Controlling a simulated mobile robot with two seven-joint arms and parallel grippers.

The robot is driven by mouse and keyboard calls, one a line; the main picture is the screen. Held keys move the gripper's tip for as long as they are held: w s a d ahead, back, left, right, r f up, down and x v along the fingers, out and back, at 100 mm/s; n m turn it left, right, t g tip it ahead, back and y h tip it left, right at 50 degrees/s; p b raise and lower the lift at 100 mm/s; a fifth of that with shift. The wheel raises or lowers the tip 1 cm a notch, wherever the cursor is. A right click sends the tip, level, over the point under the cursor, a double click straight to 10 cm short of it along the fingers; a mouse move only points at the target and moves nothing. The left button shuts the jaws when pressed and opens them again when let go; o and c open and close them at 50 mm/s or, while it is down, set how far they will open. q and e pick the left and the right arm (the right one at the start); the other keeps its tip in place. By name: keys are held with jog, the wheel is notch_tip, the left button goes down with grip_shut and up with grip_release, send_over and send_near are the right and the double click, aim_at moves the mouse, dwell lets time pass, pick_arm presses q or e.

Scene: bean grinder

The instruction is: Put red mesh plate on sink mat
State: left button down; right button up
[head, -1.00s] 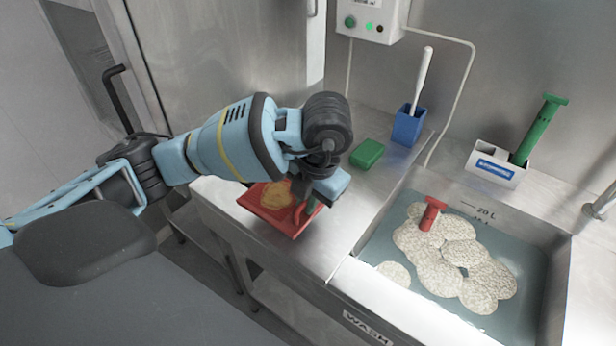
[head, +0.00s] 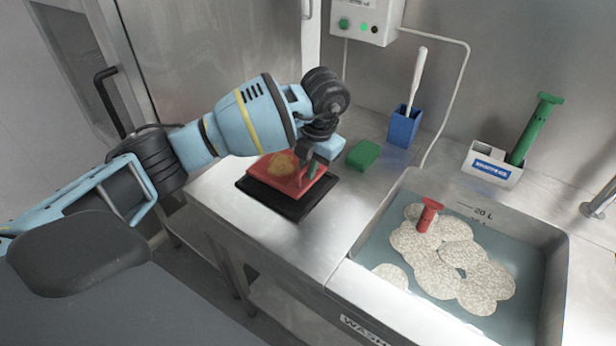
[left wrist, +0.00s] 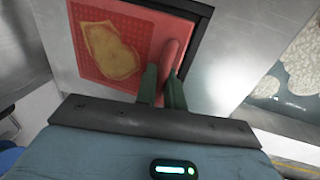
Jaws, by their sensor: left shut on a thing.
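The red mesh plate (head: 310,184) has a yellowish-brown patch on it and a red handle. My left gripper (head: 308,170) is shut on the handle; the left wrist view shows the handle between its two green fingers (left wrist: 162,82). A flat black mat (head: 291,209) lies on the steel counter beneath the plate; I take it to be the sink mat. Its dark edge also shows past the plate in the left wrist view (left wrist: 196,32). The plate overlaps most of the mat. I cannot tell whether they touch. My right gripper is not in view.
A green block (head: 363,154) lies just right of the plate. A blue holder (head: 404,128) with a white-handled tool stands behind it. The water-filled sink (head: 352,255) at right holds several pale discs and a red-handled piece (head: 428,214). The counter's front is clear.

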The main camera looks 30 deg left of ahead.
pick_arm(q)
notch_tip(320, 180, down, 3)
jog(key=shift+f, duration=0.15)
jog(key=c, duration=1.5)
grip_release()
jog(key=shift+s, duration=0.1)
notch_tip(320, 180, up, 12)
jog(key=d, duration=0.2)
jog(key=shift+d+p, duration=0.15)
jog(key=shift+p, duration=0.3)
jog(key=shift+s+f, duration=0.1)
